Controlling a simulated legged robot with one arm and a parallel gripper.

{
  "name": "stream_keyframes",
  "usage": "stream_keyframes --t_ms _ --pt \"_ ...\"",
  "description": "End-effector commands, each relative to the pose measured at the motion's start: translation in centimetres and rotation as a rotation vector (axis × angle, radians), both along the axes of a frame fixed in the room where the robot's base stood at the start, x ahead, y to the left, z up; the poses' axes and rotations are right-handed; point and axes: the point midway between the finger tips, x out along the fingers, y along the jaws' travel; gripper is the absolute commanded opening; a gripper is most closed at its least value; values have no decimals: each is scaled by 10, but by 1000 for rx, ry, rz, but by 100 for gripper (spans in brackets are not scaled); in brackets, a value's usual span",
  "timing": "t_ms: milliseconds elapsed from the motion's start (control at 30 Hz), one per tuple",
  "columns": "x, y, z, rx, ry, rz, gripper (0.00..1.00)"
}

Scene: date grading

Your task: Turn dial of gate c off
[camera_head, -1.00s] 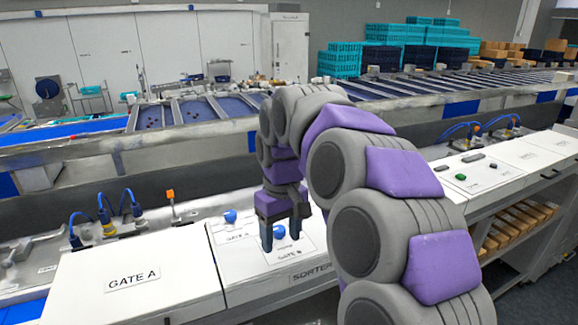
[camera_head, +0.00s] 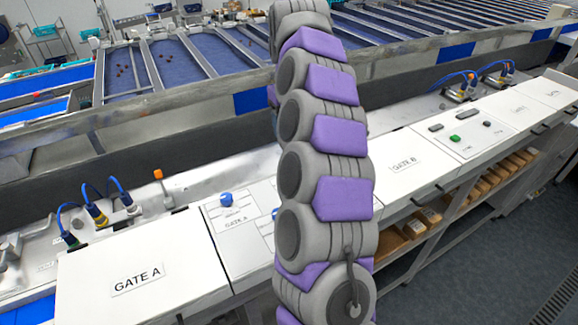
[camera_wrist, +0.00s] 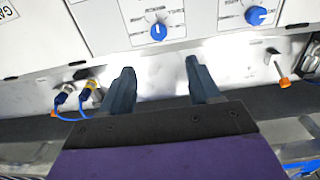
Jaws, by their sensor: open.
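In the wrist view, one blue dial (camera_wrist: 158,31) sits on a white panel just beyond my gripper (camera_wrist: 159,70). A second blue dial (camera_wrist: 256,15) sits further right. Their labels are too small to read, so I cannot tell whether either belongs to gate C. My gripper is open and empty, its two fingers apart and not touching a dial. In the head view, a blue dial (camera_head: 226,199) stands on the panel marked GATE A. My arm hides part of the panel beside it, and my gripper is out of that view.
Blue cables with yellow connectors (camera_head: 96,214) and an orange-tipped lever (camera_head: 158,175) stand behind the panels. A white GATE A box (camera_head: 190,262) is at left. Further right are a panel with a green button (camera_head: 455,139) and a shelf of cartons (camera_head: 440,213).

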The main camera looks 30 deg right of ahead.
Motion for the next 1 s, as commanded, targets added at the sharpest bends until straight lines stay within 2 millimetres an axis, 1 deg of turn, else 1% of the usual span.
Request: stream_keyframes --t_ms 33,167,367,533,800,900,1000 --pt "0 0 -7 4 4 1 62" --pt "0 -1 -21 4 2 1 62" --pt "0 -1 -49 5 2 2 62" --pt "0 0 -76 4 4 3 62" --pt "-1 1 -125 3 5 4 62" --pt "-1 0 -139 4 5 0 62" --pt "0 -1 -148 2 1 1 62"
